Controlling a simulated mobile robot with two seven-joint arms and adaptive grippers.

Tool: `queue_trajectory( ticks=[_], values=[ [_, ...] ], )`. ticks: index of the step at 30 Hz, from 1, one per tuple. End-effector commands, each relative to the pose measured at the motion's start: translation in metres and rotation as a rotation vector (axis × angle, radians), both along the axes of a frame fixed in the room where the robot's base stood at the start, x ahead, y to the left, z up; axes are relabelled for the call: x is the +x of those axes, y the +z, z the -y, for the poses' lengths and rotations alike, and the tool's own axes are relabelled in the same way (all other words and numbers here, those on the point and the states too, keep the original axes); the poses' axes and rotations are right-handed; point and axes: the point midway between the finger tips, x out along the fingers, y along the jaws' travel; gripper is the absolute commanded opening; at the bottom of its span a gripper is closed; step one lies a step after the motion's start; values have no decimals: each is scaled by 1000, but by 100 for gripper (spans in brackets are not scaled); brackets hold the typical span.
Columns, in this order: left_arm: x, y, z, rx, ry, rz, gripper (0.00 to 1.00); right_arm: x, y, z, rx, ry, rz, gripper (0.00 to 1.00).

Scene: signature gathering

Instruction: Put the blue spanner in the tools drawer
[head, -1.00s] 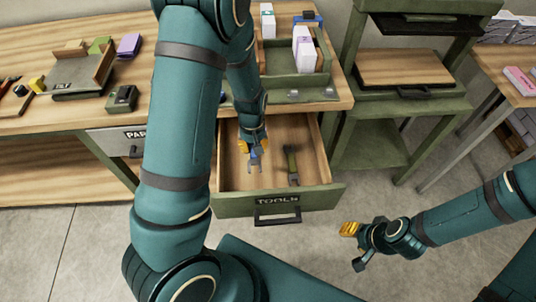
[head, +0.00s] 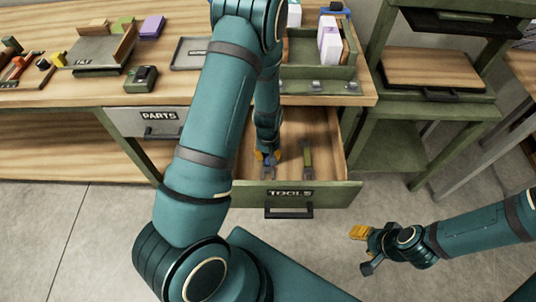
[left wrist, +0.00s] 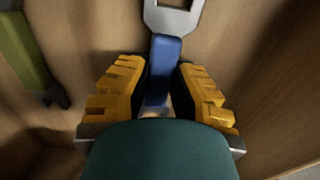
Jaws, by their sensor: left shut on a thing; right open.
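The tools drawer (head: 240,195) is pulled open under the bench, with a TOOLS label on its green front. My left gripper (head: 267,157) is down inside the drawer and shut on the blue spanner (head: 268,170). In the left wrist view the spanner's blue handle (left wrist: 163,58) lies between the yellow fingers of the left gripper (left wrist: 161,82), its grey head pointing away. The spanner is over the wooden drawer floor; I cannot tell whether it touches. My arm hides part of the drawer. My right gripper (head: 364,250) is open and empty over the floor at the right.
A green-handled tool (head: 307,158) lies in the drawer, right of the spanner in the head view. The shut PARTS drawer (head: 140,122) is to the left. A green caddy (head: 312,86) stands on the bench above. A green shelf unit (head: 398,150) stands to the right.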

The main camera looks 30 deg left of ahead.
Motion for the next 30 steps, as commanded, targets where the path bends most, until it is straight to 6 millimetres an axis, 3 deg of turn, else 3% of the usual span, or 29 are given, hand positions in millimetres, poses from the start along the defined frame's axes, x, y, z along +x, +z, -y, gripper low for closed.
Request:
queue_trajectory(
  ticks=[6, 7, 8, 9, 20, 23, 30],
  values=[
    [0, -4, 0, 0, 0, 0, 0, 0, -3, 0, 0, 0, 1, 47],
    [0, -3, 0, 0, 0, 0, 31, 1, -3, 0, 0, 0, 1, 47],
    [0, -3, 0, 0, 0, 0, 42, 0, -2, 0, 0, 0, 1, 47],
    [0, -3, 0, 0, 0, 0, 44, 0, -2, 0, 0, 0, 1, 47],
    [0, 2, 0, 0, 0, -1, 44, 0, 1, 0, 0, 0, 0, 47],
    [0, 13, 0, 1, 0, 1, 44, 0, 5, 0, 0, 0, -1, 47],
    [0, 63, 1, 0, -1, 4, 44, -3, 18, 0, 1, 2, -7, 47]
  ],
)
